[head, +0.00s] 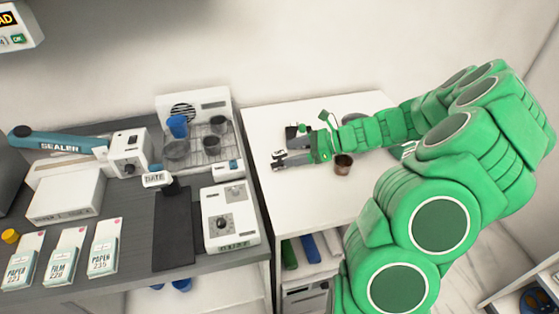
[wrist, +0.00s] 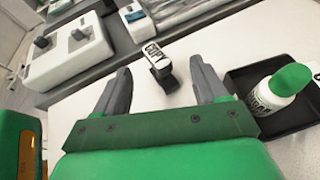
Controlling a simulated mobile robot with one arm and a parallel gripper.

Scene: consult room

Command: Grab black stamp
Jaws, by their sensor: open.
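A small stamp with a black body and a white label reading COPY (wrist: 156,62) stands on the white table, ahead of my gripper in the wrist view. My gripper (wrist: 160,72) is open, its two grey fingers on either side of the stamp's line, with the stamp between and slightly beyond the tips. I cannot see contact. In the head view my gripper (head: 280,160) is low over the white table's left edge; the stamp is hard to make out there. Another stamp, labelled DATE (head: 157,180), stands on the dark counter to the left.
A black tray (wrist: 238,78) holding a green-capped white bottle (wrist: 272,98) lies just right of my gripper in the wrist view. A brown cup (head: 343,166) stands near my arm. The grey counter carries a sealer (head: 60,146), a white control box (head: 230,215) and several packets.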

